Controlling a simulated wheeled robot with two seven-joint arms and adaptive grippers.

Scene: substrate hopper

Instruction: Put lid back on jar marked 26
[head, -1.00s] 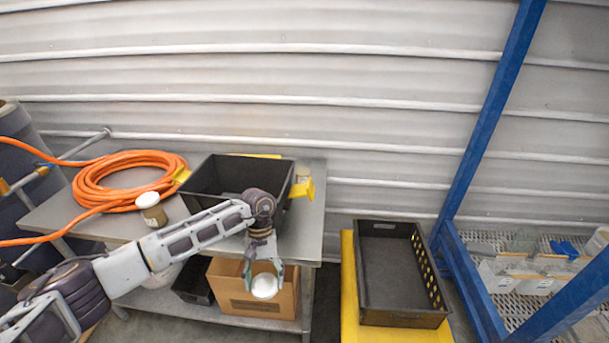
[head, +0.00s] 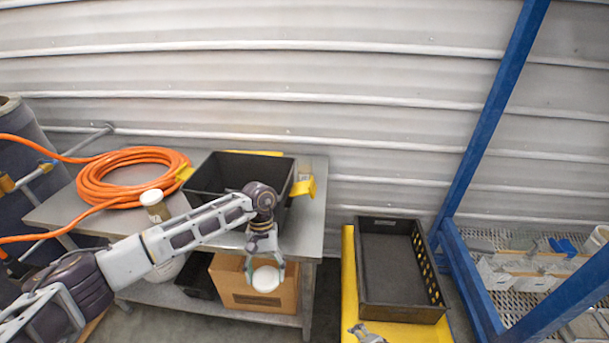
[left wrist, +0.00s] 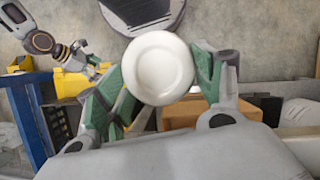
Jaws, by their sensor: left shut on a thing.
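My left gripper (head: 265,272) is shut on a round white lid (head: 266,279), held in front of the metal table's front edge. In the left wrist view the lid (left wrist: 160,68) shows face-on between the green finger pads. A jar (head: 155,206) with a white top and a tan label stands on the table, left of the black bin; its marking is too small to read. Part of my right arm's end (head: 365,334) shows at the bottom edge of the head view; its fingers are not clear.
The metal table (head: 305,222) holds an orange hose coil (head: 131,178) and a black bin (head: 212,178) with yellow items beside it. A cardboard box (head: 240,287) sits on the lower shelf. A black crate (head: 440,312) on a yellow base and a blue frame (head: 490,120) stand right.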

